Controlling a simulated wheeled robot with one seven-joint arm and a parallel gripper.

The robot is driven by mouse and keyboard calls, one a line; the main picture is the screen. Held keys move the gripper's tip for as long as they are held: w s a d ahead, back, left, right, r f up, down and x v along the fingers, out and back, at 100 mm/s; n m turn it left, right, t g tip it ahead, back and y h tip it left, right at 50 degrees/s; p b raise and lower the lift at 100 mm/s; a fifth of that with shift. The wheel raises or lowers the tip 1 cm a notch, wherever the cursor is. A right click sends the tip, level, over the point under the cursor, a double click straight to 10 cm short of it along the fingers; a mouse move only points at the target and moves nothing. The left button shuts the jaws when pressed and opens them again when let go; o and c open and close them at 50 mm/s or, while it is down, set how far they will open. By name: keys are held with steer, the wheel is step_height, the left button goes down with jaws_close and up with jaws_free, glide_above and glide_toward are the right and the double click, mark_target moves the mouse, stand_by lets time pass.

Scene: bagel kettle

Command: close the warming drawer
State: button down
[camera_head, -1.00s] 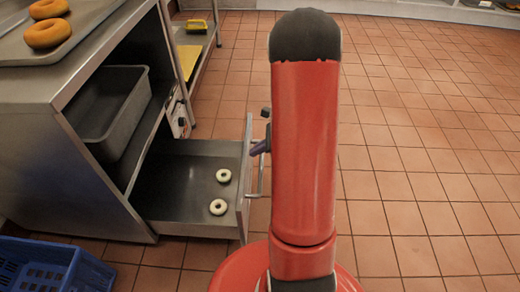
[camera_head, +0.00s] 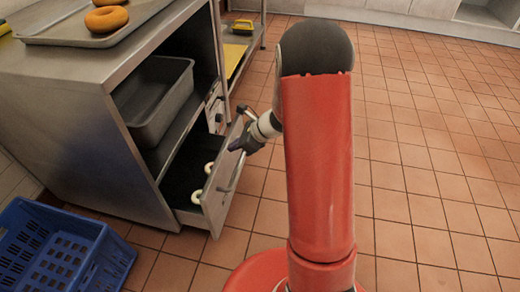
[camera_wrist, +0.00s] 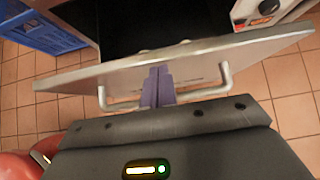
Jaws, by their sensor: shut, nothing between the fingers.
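The warming drawer (camera_head: 217,190) is a metal drawer low in the steel counter, partly pulled out. Two pale bagels (camera_head: 197,196) lie inside near its front panel. In the wrist view the drawer front (camera_wrist: 203,66) runs across the picture, with its bar handle (camera_wrist: 226,76) on the near side. My gripper (camera_head: 240,144) is shut and empty at the upper part of the drawer front. In the wrist view its purple fingers (camera_wrist: 157,85) are together, between the two ends of the handle, at the panel. I cannot tell how firmly they touch it.
A blue crate (camera_head: 60,250) stands on the floor left of the drawer. A grey bin (camera_head: 155,100) sits on the shelf above. A tray (camera_head: 95,30) with orange-brown bagels is on the counter top. Tiled floor to the right is clear.

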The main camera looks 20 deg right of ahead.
steer(key=w+a, duration=0.7)
steer(key=a, duration=0.4)
steer(key=shift+w+a+p, duration=0.2)
steer(key=shift+w+p, duration=0.2)
steer(key=shift+p, duration=0.05)
